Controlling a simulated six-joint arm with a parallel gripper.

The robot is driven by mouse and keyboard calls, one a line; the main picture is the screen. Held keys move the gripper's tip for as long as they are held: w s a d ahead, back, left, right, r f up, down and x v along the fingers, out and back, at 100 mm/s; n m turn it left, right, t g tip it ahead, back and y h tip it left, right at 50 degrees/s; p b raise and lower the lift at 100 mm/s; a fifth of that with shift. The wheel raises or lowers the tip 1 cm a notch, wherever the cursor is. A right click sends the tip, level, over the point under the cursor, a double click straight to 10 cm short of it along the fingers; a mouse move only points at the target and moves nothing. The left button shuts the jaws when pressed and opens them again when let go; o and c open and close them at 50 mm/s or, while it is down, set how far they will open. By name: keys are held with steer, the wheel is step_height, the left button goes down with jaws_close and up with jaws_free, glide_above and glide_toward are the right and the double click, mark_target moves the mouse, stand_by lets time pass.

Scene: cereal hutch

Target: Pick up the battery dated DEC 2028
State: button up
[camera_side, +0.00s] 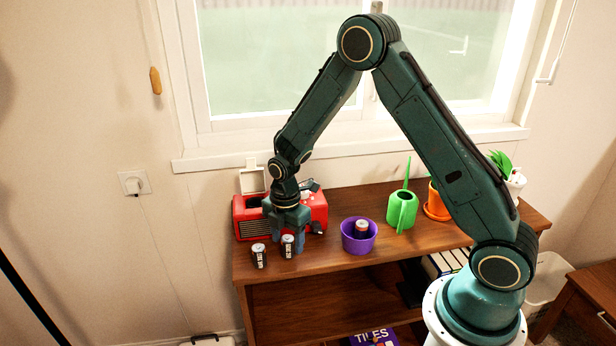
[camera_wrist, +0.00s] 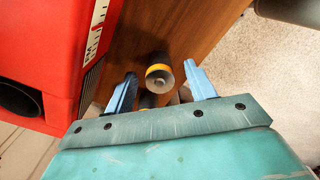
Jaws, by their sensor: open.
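Two dark batteries with pale lettering stand upright near the hutch top's front left edge in the side view: a left battery (camera_side: 259,256) and a right battery (camera_side: 287,247). The lettering is too small to read, so I cannot tell which is dated DEC 2028. My gripper (camera_side: 286,234) points down at the right battery, its fingers open. In the wrist view, a battery with a yellow band (camera_wrist: 158,74) shows between the open fingers (camera_wrist: 160,78); I cannot tell whether they touch it. Another battery (camera_wrist: 148,101) is partly hidden by my gripper.
A red radio (camera_side: 245,224) stands close behind my gripper. A purple bowl (camera_side: 358,245) to the right holds another battery-like cylinder (camera_side: 361,227). A green watering can (camera_side: 401,210) and an orange pot (camera_side: 436,208) stand farther right.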

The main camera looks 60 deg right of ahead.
steer(key=shift+f, duration=1.35)
steer(key=shift+c, duration=0.4)
steer(key=c, duration=1)
